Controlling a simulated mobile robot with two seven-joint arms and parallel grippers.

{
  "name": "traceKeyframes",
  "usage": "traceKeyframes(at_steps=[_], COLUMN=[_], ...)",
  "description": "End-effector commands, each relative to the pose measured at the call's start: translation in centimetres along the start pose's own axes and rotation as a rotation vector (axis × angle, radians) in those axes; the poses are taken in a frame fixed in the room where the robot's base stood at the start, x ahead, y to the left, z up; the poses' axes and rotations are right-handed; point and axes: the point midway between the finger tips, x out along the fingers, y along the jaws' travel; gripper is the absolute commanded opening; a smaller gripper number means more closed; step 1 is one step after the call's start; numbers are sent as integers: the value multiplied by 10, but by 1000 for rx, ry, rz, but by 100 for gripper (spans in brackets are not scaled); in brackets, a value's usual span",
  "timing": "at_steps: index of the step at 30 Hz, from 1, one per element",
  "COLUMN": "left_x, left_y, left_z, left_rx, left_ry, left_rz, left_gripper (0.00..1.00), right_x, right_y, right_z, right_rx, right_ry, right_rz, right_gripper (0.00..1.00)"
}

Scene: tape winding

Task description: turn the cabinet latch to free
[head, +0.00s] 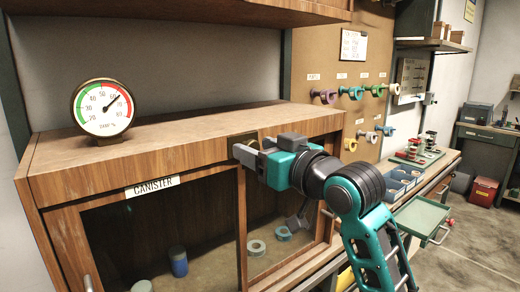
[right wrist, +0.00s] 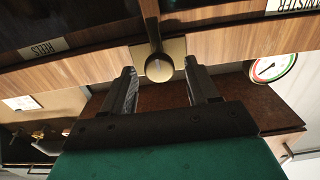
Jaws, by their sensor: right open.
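The cabinet latch is a brass plate with a round knob and a lever (right wrist: 152,30), seen in the right wrist view on the wooden front rail. That view is upside down, and the lever points to its top edge, over the doors. In the head view only part of the brass plate (head: 243,139) shows behind my right gripper (head: 243,154). The gripper is open at the cabinet front; in the right wrist view (right wrist: 160,68) its two fingertips stand either side of the knob, apart from it. I cannot tell how deep they reach. My left gripper is out of view.
The wooden cabinet (head: 110,158) has glass doors, with a blue jar (head: 178,262) and tape rolls inside. A dial gauge (head: 103,107) stands on top. A pegboard (head: 330,60) with coloured tape rolls is behind. A green tray (head: 422,218) sticks out at right.

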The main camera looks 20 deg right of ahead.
Motion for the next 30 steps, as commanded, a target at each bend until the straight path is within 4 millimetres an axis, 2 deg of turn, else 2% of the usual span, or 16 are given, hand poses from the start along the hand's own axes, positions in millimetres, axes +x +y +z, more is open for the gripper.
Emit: traceKeyframes(at_steps=[5, 21, 30], left_x=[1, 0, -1], left_y=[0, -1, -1], left_z=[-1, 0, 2], left_rx=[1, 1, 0], left_ry=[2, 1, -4], left_rz=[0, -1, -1], left_gripper=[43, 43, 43], right_x=[0, 0, 0], right_y=[0, 0, 0], right_z=[0, 0, 0], right_rx=[0, 1, -36], right_ry=[0, -1, -2], right_rz=[0, 0, 0], right_gripper=[57, 6, 5])
